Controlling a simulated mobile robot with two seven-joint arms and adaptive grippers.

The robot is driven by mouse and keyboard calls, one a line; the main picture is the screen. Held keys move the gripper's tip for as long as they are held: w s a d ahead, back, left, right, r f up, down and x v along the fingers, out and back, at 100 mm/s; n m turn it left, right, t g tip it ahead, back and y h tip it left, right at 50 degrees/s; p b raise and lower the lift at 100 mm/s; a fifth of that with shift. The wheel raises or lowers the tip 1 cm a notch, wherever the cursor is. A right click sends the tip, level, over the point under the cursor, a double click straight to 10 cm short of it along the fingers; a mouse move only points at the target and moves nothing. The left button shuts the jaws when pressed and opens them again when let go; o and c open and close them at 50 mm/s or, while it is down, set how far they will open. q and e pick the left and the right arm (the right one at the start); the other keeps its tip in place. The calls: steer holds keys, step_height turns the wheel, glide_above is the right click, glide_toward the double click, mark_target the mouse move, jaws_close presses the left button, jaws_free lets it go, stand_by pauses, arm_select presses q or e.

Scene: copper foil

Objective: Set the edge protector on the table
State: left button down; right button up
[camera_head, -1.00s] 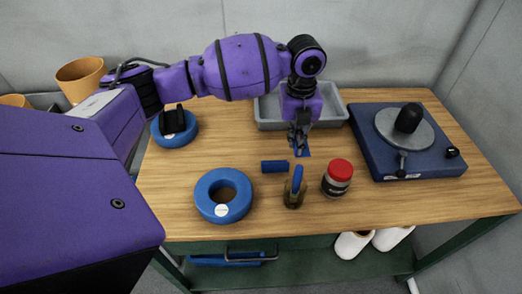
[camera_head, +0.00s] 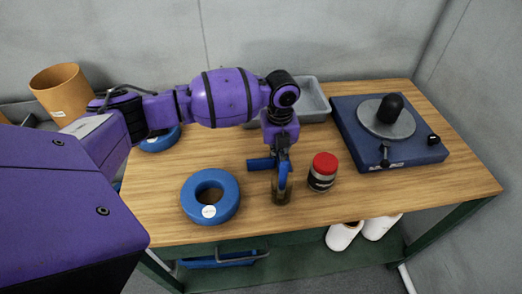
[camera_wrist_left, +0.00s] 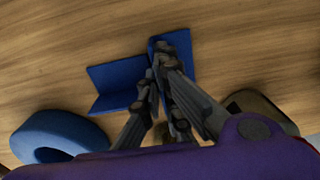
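The edge protector is a blue angled piece (camera_wrist_left: 182,52) at the fingertips of my left gripper (camera_head: 283,160). In the left wrist view the gripper (camera_wrist_left: 161,60) appears shut on it, and the fingers cover part of it. My right gripper is not in view.
A grey tray (camera_head: 316,100) and blue turntable device (camera_head: 350,125) stand behind.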

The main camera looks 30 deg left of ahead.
arm_select(q)
steer(key=c, duration=2)
jaws_free()
steer(key=shift+w+r, duration=0.1)
steer(key=shift+r, duration=0.05)
step_height(320, 180, up, 12)
steer(key=shift+r, duration=0.1)
